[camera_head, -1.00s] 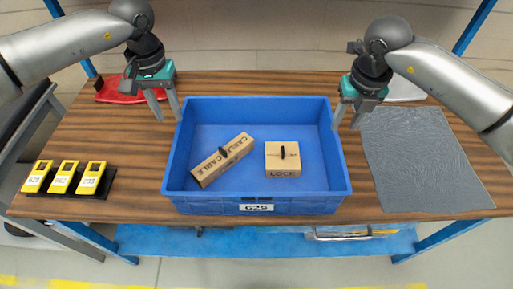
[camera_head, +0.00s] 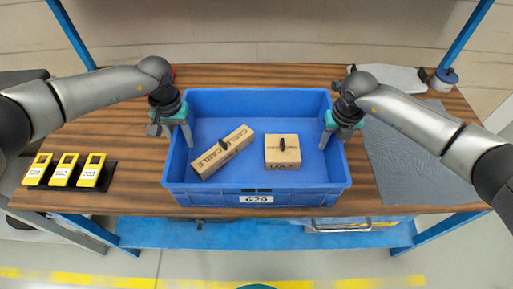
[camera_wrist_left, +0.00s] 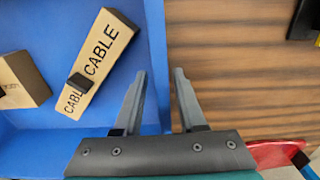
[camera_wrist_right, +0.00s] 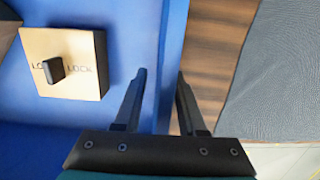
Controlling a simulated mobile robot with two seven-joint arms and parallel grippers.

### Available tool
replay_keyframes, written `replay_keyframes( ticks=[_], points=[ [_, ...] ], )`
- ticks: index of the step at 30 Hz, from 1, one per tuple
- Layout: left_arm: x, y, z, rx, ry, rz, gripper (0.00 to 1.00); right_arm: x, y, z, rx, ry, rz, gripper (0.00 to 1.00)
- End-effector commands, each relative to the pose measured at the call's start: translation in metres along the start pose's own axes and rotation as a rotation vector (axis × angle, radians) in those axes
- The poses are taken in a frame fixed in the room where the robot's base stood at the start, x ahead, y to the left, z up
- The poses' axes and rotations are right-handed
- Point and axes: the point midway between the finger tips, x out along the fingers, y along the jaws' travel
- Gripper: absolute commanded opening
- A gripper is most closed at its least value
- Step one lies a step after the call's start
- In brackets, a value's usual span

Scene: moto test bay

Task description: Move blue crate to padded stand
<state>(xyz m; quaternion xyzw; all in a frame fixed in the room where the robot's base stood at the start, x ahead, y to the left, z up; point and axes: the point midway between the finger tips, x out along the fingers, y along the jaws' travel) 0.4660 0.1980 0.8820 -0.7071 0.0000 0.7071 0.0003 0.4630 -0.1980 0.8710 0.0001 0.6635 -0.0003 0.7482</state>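The blue crate (camera_head: 255,193), labelled 629, stands on the wooden table. It holds a long CABLE box (camera_head: 222,155) and a square LOCK box (camera_head: 282,152). My left gripper (camera_head: 180,143) is at the crate's left wall; in the left wrist view its open fingers (camera_wrist_left: 158,85) straddle the wall, one inside and one outside. My right gripper (camera_head: 330,143) is at the right wall; in the right wrist view its open fingers (camera_wrist_right: 162,85) straddle that wall. Gaps show beside both walls. A grey textured pad (camera_head: 405,160), possibly the padded stand's top, lies right of the crate.
Several yellow devices (camera_head: 66,171) stand in a black holder at the table's left. A blue-and-white container (camera_head: 444,80) stands at the back right. A red item (camera_wrist_left: 277,153) is partly visible in the left wrist view. The grey pad is bare.

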Motion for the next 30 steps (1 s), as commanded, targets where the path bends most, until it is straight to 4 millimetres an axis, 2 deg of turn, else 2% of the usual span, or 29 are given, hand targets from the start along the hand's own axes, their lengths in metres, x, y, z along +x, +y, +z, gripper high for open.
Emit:
replay_keyframes(
  ticks=[6,18,28,30],
  points=[
    [0.020,0.000,0.000,-0.001,-0.001,0.000,0.40,0.019,0.000,0.000,0.001,0.000,0.000,0.40],
    [0.023,0.000,0.000,0.000,0.000,0.000,0.39,0.023,0.000,0.000,0.000,0.000,0.000,0.39],
    [0.023,0.000,0.000,-0.001,0.000,0.000,0.02,0.023,0.000,0.000,0.000,0.000,0.000,0.02],
    [0.023,0.000,0.000,-0.001,0.000,0.000,0.00,0.023,0.000,0.000,0.000,0.000,0.000,0.00]
  ],
)
